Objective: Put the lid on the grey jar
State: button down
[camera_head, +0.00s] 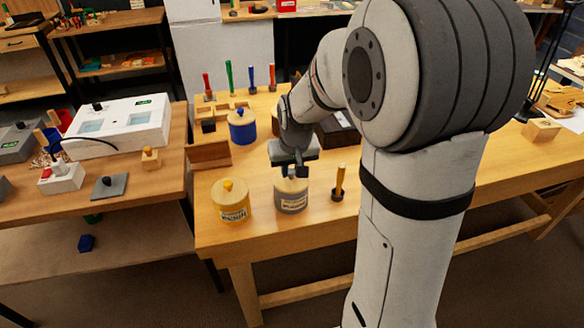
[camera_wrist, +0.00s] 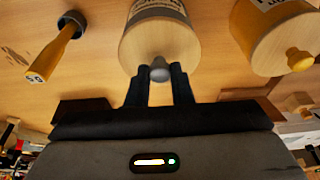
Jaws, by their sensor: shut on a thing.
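The grey jar (camera_head: 292,204) stands upright near the front edge of the bench, with a pale label on its side. In the wrist view the jar (camera_wrist: 158,11) shows beyond a round wooden lid (camera_wrist: 145,50). The lid has a grey knob (camera_wrist: 160,69). My gripper (camera_wrist: 160,77) is shut on this knob, one dark finger on each side. In the head view my gripper (camera_head: 291,172) points down directly over the jar. The lid lines up with the jar's top and no clear gap shows; I cannot tell whether it is fully seated.
A yellow jar (camera_head: 231,205) with a wooden lid stands close left of the grey jar. A yellow-handled tool (camera_head: 339,184) stands upright close right. Free bench surface lies in front.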

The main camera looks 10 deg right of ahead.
dwell(0.4)
jog(key=c, duration=0.7)
grip_release()
jog(key=shift+r+p, duration=2.45)
jog(key=shift+r, duration=1.05)
grip_shut()
